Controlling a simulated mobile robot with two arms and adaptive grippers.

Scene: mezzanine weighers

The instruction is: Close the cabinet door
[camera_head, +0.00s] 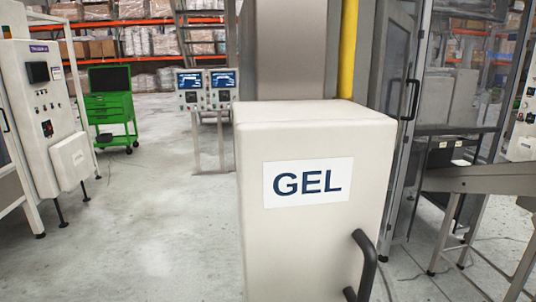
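A cream-white cabinet (220,160) labelled "GEL" stands close in front of me, right of centre. Its front face carries the white GEL label (307,182) with dark blue letters. A black curved handle (367,266) sits low on the right side of this face. The bottom of the cabinet is cut off by the picture's lower edge. No gap around its front shows, so I cannot tell whether its door is open or shut. Neither of my grippers is in view.
A glazed machine enclosure with a black-handled door (395,85) stands behind right, beside a metal chute (480,180). A white control cabinet (42,110) stands left. A green tool cart (108,105) and two weigher displays (205,90) stand farther back. Grey floor (150,220) is clear left of centre.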

